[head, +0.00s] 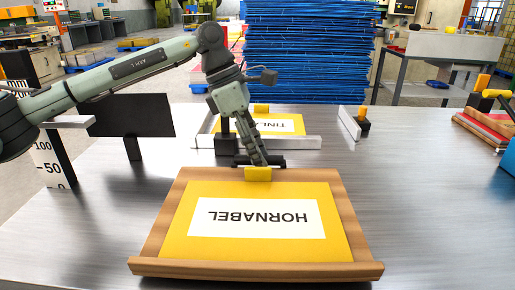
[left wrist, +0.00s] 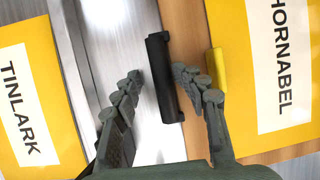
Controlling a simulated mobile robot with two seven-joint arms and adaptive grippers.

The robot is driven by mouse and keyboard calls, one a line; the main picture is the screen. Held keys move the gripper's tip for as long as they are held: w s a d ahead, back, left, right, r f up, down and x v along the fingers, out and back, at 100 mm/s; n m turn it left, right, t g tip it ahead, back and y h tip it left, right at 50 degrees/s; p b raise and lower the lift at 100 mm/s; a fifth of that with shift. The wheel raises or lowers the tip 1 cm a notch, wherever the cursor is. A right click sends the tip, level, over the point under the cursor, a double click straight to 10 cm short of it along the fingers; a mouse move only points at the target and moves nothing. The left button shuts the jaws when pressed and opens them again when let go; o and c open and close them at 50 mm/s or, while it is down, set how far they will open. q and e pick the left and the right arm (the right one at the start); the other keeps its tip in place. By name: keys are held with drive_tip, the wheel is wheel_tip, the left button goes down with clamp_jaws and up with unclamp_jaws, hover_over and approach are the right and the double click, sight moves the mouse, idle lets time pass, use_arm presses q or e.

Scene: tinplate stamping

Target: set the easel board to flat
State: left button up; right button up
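The easel board (head: 160,232) is a wooden panel with a front ledge, holding a yellow HORNABEL sheet (head: 200,240) upside down to me. I cannot tell its exact tilt. A black bar handle (head: 275,161) and a yellow clip (head: 258,174) are at its far edge. In the left wrist view the handle (left wrist: 163,80) lies between the fingers of my left gripper (left wrist: 158,80), with a gap on the left finger's side. In the head view my left gripper (head: 257,158) points down at the far edge, partly covering the handle. My right gripper is out of view.
A second yellow sheet, TINLARK (head: 285,124), lies behind the board by a metal rail (head: 290,143). A black panel (head: 130,115) stands on the left near a scale marked 100 and 50 (head: 48,165). Another short rail (head: 349,122) is right. The table's right front is clear.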

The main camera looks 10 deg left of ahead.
use_arm(q)
drive_tip(key=shift+a+f, duration=0.1)
drive_tip(key=v, duration=1.2)
idle(0.4)
